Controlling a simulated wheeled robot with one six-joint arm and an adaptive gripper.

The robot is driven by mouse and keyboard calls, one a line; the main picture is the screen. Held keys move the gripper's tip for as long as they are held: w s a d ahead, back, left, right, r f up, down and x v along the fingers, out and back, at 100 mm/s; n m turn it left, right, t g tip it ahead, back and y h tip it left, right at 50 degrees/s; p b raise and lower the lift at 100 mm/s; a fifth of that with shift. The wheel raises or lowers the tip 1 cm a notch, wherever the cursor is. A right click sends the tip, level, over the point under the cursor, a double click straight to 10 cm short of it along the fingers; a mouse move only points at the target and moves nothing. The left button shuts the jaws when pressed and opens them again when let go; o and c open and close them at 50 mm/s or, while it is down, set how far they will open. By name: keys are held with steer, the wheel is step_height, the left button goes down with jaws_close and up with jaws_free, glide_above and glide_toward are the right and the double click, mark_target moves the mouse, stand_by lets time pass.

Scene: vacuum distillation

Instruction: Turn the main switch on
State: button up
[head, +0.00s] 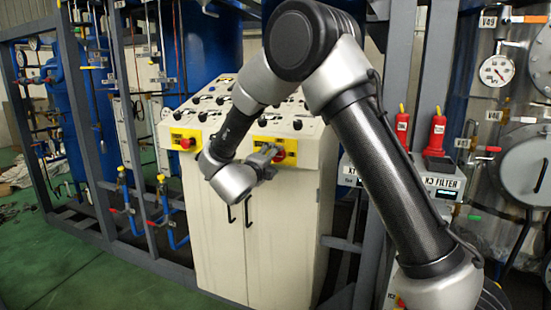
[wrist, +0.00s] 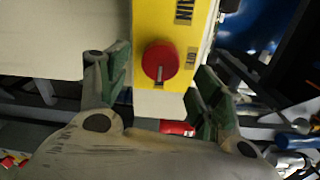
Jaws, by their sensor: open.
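The main switch is a round red knob (wrist: 160,62) with a dark slot, on a yellow plate (wrist: 180,15) with partly cut-off sideways lettering. In the head view, the red knob (head: 279,156) and its yellow plate (head: 290,146) are on the right front of the beige cabinet, partly hidden by my gripper. My gripper (wrist: 158,76) is open and empty, its green-padded fingers to the left and right of the knob. A gap shows on both sides; I cannot tell how deep the fingers reach. It also shows in the head view (head: 270,153), close to the plate.
The beige control cabinet (head: 220,220) has a sloped top with several dark knobs. A second yellow plate with a red knob (head: 185,142) is on its left. Grey frame posts (head: 78,110) and blue tanks stand around it. Green floor (head: 60,260) is open at the left.

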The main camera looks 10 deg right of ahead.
steer(key=v, duration=0.8)
